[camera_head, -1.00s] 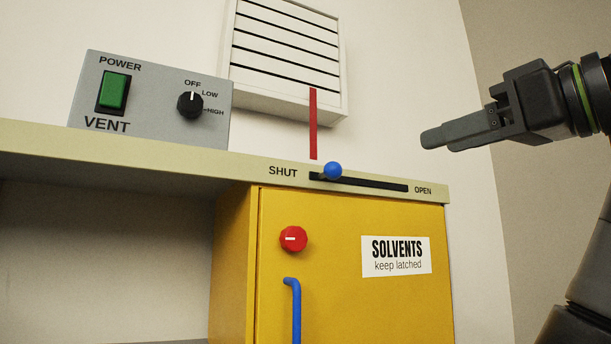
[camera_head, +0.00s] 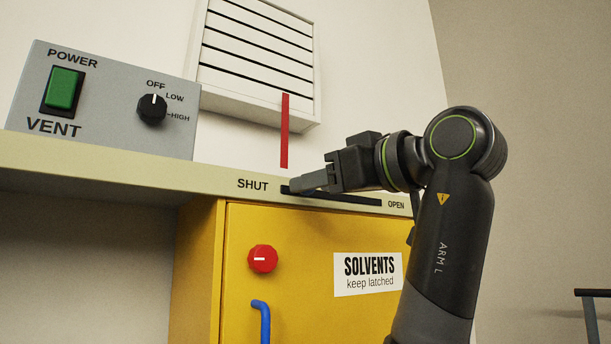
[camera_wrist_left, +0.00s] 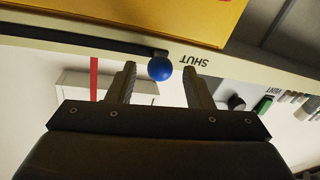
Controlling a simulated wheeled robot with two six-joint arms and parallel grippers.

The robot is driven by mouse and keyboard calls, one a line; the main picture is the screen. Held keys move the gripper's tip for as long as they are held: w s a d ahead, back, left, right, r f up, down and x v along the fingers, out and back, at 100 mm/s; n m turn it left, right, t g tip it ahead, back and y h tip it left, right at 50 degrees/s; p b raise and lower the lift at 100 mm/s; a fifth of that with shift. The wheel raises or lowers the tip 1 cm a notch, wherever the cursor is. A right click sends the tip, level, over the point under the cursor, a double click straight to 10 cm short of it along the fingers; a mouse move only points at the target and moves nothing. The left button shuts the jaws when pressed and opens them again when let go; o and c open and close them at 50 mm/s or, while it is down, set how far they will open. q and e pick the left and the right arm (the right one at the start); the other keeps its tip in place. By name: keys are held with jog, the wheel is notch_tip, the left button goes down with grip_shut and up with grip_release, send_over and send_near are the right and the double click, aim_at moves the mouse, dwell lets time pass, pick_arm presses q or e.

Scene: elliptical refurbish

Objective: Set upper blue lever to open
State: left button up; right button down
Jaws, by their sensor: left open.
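The upper blue lever shows as a round blue knob (camera_wrist_left: 160,68) in the left wrist view, at the SHUT end of its slot. In the head view it is hidden behind my left gripper. The black slot (camera_head: 350,199) runs along the cream shelf edge from SHUT on the left to OPEN on the right. My left gripper (camera_head: 297,184) is open at the slot's SHUT end. In the left wrist view its two fingers stand on either side of the knob, with visible gaps to it. My right gripper is not in view.
Below the shelf is a yellow solvents cabinet (camera_head: 290,225) with a red knob (camera_head: 262,258) and a blue handle (camera_head: 263,318). A red strip (camera_head: 285,130) hangs above the slot, below a white louvre vent (camera_head: 258,60). A grey vent control box (camera_head: 110,105) stands at left.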

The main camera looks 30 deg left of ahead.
pick_arm(q)
jog(key=shift+w+a+p, duration=0.2)
jog(key=shift+a, duration=0.6)
jog(key=shift+w+a+p, duration=0.15)
jog(key=shift+a+p, duration=0.05)
jog(key=shift+a, duration=0.55)
jog(key=shift+d, duration=0.1)
grip_shut()
